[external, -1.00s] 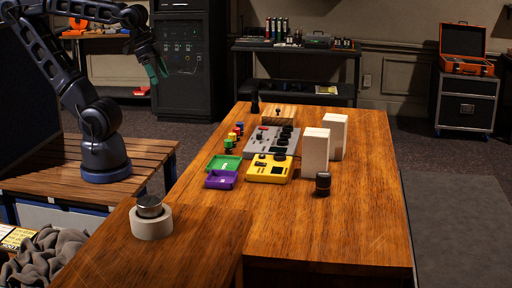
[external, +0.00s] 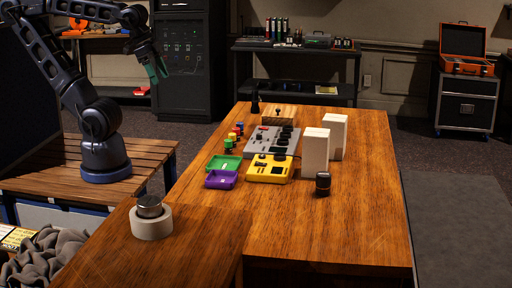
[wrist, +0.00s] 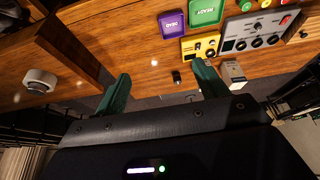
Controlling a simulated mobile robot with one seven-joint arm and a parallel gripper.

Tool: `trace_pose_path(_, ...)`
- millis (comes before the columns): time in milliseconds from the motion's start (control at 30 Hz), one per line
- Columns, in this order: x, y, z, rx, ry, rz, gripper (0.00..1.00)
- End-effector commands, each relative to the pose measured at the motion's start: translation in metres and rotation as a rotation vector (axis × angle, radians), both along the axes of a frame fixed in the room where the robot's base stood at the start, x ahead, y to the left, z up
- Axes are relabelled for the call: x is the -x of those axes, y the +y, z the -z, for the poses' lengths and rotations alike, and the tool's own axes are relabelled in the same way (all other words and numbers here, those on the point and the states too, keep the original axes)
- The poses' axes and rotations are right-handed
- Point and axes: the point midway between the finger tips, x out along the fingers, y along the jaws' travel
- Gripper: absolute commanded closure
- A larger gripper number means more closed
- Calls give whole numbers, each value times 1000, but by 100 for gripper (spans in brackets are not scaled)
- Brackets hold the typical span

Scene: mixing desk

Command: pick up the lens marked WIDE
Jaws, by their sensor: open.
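No marking WIDE is legible on any object. A short dark cylinder that looks like a lens (external: 323,184) stands upright on the desk, in front of the white blocks; it shows small in the wrist view (wrist: 177,76). A dark round piece with a silvery top (external: 149,206) sits on a pale ring (external: 152,224) at the desk's near left; the ring shows at the left of the wrist view (wrist: 39,82). A slim black object (external: 255,105) stands at the far end. My gripper (external: 158,70) is open and empty, high left of the desk, its green fingers apart (wrist: 161,75).
Two pale upright blocks (external: 315,151) (external: 335,136) stand right of the yellow panel (external: 268,169) and grey mixer (external: 272,141). Green (external: 224,163) and purple (external: 221,180) trays and several small coloured blocks (external: 231,141) lie left. The desk's right and front are clear.

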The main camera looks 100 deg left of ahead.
Motion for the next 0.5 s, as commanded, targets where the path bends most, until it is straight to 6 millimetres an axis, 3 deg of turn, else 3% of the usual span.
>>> trace_pose_path(167,-11,0,-3,-11,5,11,28)
trace_pose_path(500,-92,-4,-9,-79,37,114,28)
